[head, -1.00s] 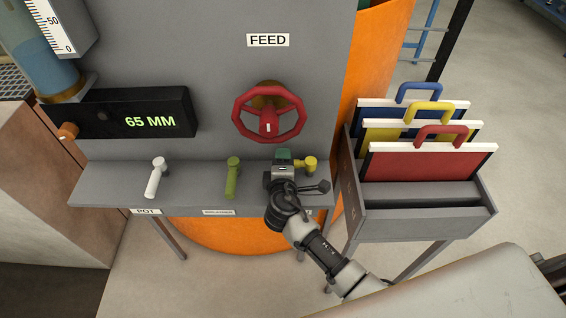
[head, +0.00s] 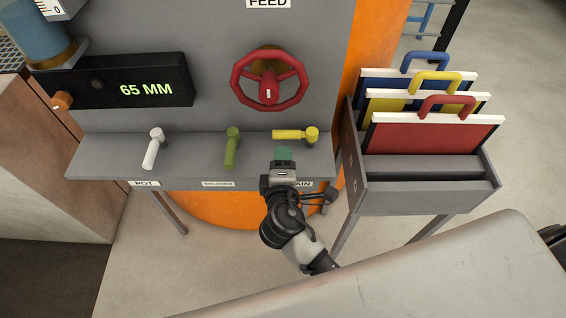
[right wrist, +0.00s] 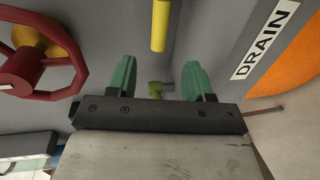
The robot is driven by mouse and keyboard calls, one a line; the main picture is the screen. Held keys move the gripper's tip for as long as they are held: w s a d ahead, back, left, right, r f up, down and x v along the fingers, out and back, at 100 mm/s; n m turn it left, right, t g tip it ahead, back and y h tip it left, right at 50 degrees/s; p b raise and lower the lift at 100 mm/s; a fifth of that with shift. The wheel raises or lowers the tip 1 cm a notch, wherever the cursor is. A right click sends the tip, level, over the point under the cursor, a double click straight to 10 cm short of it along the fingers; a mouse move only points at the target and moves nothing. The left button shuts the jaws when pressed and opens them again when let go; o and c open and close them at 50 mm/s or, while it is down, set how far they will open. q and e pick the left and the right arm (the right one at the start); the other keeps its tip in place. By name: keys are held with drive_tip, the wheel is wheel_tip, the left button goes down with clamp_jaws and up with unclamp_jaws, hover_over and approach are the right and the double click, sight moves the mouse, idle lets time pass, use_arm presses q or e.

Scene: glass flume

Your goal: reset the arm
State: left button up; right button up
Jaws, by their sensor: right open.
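My right gripper (head: 283,156) is at the front edge of the grey shelf, just below the yellow lever (head: 294,135) in the head view. In the right wrist view its two green fingers (right wrist: 159,80) stand apart with nothing between them. The yellow lever shows beyond the fingertips in that view (right wrist: 159,25), apart from them. In the head view the yellow lever lies sideways, its handle pointing left. My left gripper is not in view.
A green lever (head: 232,148) and a white lever (head: 153,148) stand on the shelf (head: 195,165). A red handwheel (head: 268,78) is on the panel above. A display (head: 120,85) reads 65 MM. A rack (head: 420,198) with coloured handled boards stands at right.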

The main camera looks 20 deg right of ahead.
idle(0.4)
drive_tip(key=s+d+f+m+g, duration=0.4)
drive_tip(key=s+d+m+g, duration=0.2)
drive_tip(key=s+d+m, duration=0.2)
drive_tip(key=s+d+m+g+y, duration=0.1)
drive_tip(key=s+m+g+y, duration=0.4)
drive_tip(key=s, duration=0.7)
wheel_tip(320, 180, down, 26)
drive_tip(key=s+g, duration=0.2)
drive_tip(key=s+d+f+g, duration=0.1)
drive_tip(key=s+d+f, duration=0.1)
drive_tip(key=s+f, duration=1.4)
drive_tip(key=shift+d+n, duration=0.35)
drive_tip(key=shift+n, duration=0.05)
